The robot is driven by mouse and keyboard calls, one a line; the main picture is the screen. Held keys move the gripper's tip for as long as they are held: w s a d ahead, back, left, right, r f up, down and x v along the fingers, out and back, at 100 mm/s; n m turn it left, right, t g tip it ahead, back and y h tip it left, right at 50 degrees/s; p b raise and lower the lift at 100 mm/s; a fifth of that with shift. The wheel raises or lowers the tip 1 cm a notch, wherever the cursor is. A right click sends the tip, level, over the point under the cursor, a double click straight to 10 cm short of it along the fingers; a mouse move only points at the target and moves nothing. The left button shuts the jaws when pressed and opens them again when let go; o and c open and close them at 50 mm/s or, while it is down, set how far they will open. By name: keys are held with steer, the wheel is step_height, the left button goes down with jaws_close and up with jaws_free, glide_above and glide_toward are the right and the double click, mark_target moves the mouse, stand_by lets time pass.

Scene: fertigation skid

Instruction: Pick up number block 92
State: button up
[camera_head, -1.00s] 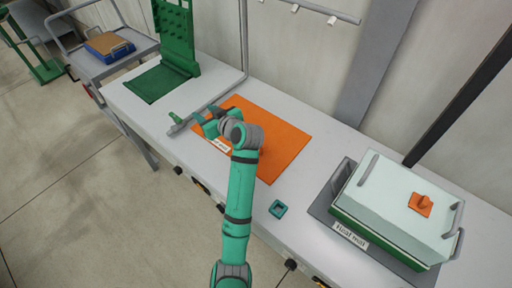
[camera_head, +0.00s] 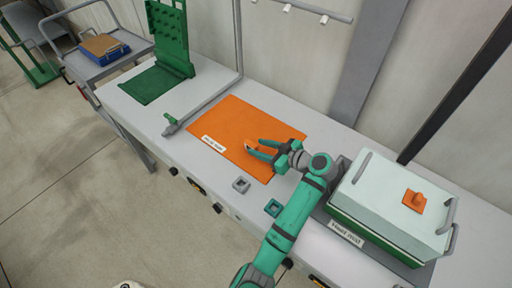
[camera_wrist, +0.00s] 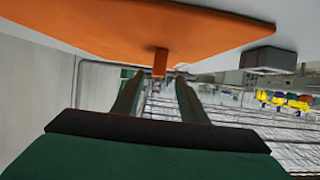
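No number 92 is readable on anything in view. A small orange piece (camera_wrist: 160,62) stands on the orange mat (camera_head: 225,118), just beyond my fingertips in the wrist view. In the head view a small orange and whitish shape (camera_head: 249,147) shows at the fingertips. My gripper (camera_head: 257,150) is open, low over the right part of the mat, its fingers pointing left. The wrist view shows the two fingers (camera_wrist: 157,85) apart with nothing clearly held. A grey block (camera_head: 241,185) sits on the bench at the mat's front edge; it also shows in the wrist view (camera_wrist: 270,60).
A teal square piece (camera_head: 273,208) lies near the bench's front edge, beside my arm. A pale lidded box (camera_head: 385,195) stands at the right. A green pegboard stand (camera_head: 172,40) is at the back left, with a grey bar (camera_head: 205,100) beside the mat.

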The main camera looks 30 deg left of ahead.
mark_target(247, 144)
steer(key=shift+w+a+f, duration=0.1)
steer(key=shift+a+f, duration=0.15)
steer(key=shift+f, duration=0.1)
steer(key=shift+x, duration=3.3)
steer(key=shift+f, duration=0.1)
jaws_close()
